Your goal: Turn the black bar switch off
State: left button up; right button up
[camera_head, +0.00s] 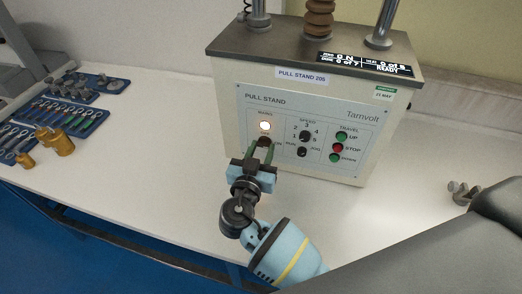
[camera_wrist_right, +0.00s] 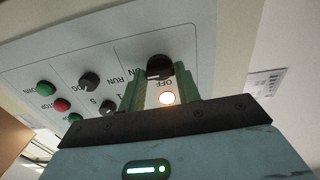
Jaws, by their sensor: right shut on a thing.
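The black bar switch (camera_wrist_right: 158,66) is a dark knob on the pale front panel of the PULL STAND machine, below the lit white lamp (camera_head: 265,126). In the head view it is mostly hidden by my right gripper (camera_head: 262,149). In the right wrist view, the two green fingers of my right gripper (camera_wrist_right: 160,72) stand on either side of the knob, shut on it. OFF and ON labels show beside it, and the lamp (camera_wrist_right: 167,98) glows between the fingers. Which label the bar points to, I cannot tell. My left gripper is not in view.
Blue tool trays (camera_head: 88,118) and brass weights (camera_head: 57,141) lie at left. The white table between is clear.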

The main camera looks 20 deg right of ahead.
jog(key=n, duration=0.7)
jog(key=shift+n, duration=0.3)
jog(key=n+p, duration=0.1)
jog(key=n, duration=0.4)
jog(key=shift+r+n, duration=0.1)
jog(key=shift+n, duration=0.2)
jog(key=n+p, duration=0.1)
jog(key=n, duration=0.2)
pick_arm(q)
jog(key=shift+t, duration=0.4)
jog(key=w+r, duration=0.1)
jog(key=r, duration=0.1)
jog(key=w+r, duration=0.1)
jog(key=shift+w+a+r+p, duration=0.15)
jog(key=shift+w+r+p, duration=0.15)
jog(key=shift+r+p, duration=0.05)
pick_arm(e)
jog(key=shift+n, duration=0.7)
jog(key=o, duration=1)
